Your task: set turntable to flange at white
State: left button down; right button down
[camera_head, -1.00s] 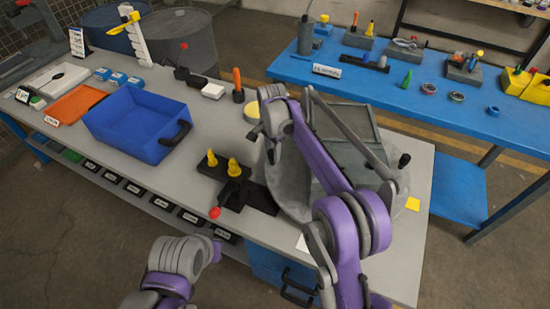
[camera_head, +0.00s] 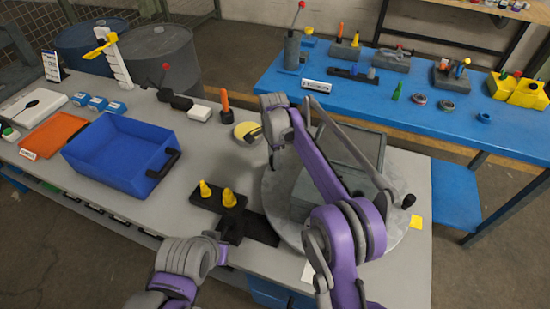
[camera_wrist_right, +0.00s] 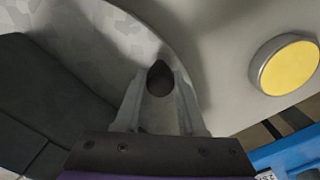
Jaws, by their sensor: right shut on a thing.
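The turntable (camera_head: 279,205) is a round grey disc at the right end of the grey bench. It carries a dark grey box-shaped housing (camera_head: 362,150), partly hidden behind my right arm. My right gripper (camera_head: 271,158) is at the disc's far left rim. In the right wrist view its fingers are shut on a dark upright knob (camera_wrist_right: 160,79). A black knob (camera_head: 408,201) shows at the disc's right side. A white marker (camera_head: 309,271) lies by the near edge, and a yellow marker (camera_head: 416,222) lies at the right. I cannot make out the flange.
A black fixture with two yellow pieces (camera_head: 229,198) stands close left of the disc. A yellow round pad (camera_head: 247,131) sits beyond it. A blue bin (camera_head: 119,150) is farther left. A blue table (camera_head: 440,125) stands behind.

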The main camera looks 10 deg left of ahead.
dwell(0.3)
jog(key=c, duration=0.5)
grip_release()
notch_tip(320, 180, up, 11)
jog(key=p, duration=0.1)
jog(key=shift+f, duration=0.1)
